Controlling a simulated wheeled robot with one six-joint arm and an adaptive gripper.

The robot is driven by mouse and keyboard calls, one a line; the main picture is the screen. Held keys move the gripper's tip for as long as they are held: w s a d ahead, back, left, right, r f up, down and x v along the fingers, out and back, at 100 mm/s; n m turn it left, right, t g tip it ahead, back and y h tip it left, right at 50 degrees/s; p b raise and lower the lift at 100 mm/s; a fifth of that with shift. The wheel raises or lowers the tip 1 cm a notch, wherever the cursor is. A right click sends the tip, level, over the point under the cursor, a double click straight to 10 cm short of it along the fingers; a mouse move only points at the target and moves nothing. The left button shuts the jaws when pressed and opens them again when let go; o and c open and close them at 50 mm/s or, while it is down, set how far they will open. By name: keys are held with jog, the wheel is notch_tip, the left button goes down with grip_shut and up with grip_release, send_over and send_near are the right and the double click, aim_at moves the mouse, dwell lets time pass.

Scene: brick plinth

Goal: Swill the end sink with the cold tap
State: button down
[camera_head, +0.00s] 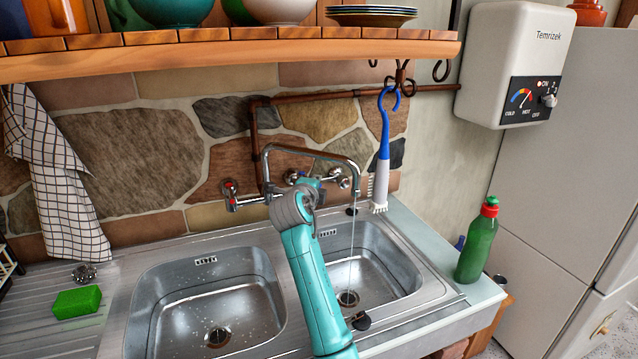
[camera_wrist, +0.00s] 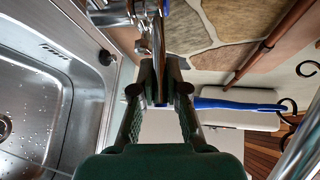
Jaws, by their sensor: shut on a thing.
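The end sink (camera_head: 385,262) is the right-hand steel basin. A thin stream of water (camera_head: 354,245) falls from the chrome spout (camera_head: 330,155) into it near the drain. My gripper (camera_head: 309,186) is at the wall taps, under the spout. In the wrist view my gripper (camera_wrist: 160,72) is shut on a slim metal piece, apparently the lever of the cold tap (camera_wrist: 157,38), with a blue mark beside it. My wrist hides most of the cold tap in the head view. The hot tap (camera_head: 229,187), marked red, is to the left. Droplets wet the basin (camera_wrist: 28,108) in the wrist view.
A blue-handled brush (camera_head: 384,150) hangs from a hook close right of the spout. A green bottle (camera_head: 478,245) stands right of the end sink. The left basin (camera_head: 165,290) is empty. A green sponge (camera_head: 77,301) lies on the drainer. A wooden shelf (camera_head: 230,54) overhangs the taps.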

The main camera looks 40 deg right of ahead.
jog(key=shift+w+a+m+g+h, duration=0.15)
jog(key=shift+a+m+g+h, duration=0.75)
jog(key=shift+m+g, duration=0.35)
jog(key=c, duration=1.2)
grip_release()
jog(key=shift+a, duration=0.1)
jog(key=v, duration=1.2)
jog(key=shift+w, duration=0.15)
